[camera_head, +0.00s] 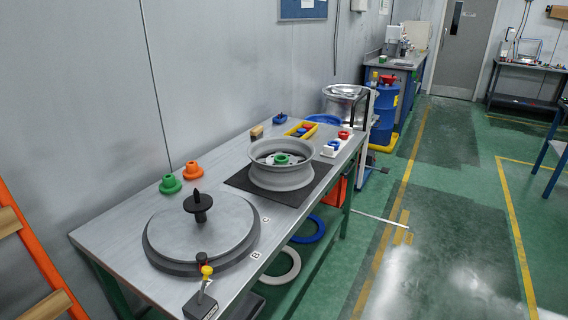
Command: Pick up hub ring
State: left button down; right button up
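Neither of my grippers is in view. A green flanged ring (170,184) and an orange flanged ring (193,170) stand side by side at the back left of the workbench. Another green ring (281,158) sits at the centre of a grey wheel rim (282,179), which lies flat on a dark mat (239,181). A red ring-like piece (343,134) is on a white holder at the bench's far right. Which of these is the hub ring, I cannot tell. Nothing touches them from my arms.
A round grey turntable (174,236) with a black central spindle (198,206) fills the bench's near part. A yellow tray (309,127) is farther back. An orange ladder-like frame (34,247) is at left. Floor right is open.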

aim_at(281, 161)
jog(key=l+u, duration=0.1)
jog(key=u, duration=0.6)
jog(key=i+l+u, duration=0.2)
jog(key=l+u, duration=0.15)
jog(key=l, duration=0.15)
jog(key=i+l+u, duration=0.1)
jog(key=l+u, duration=0.25)
jog(key=l, duration=0.15)
jog(key=l+u, duration=0.35)
jog(key=l, duration=0.2)
jog(key=i, duration=0.05)
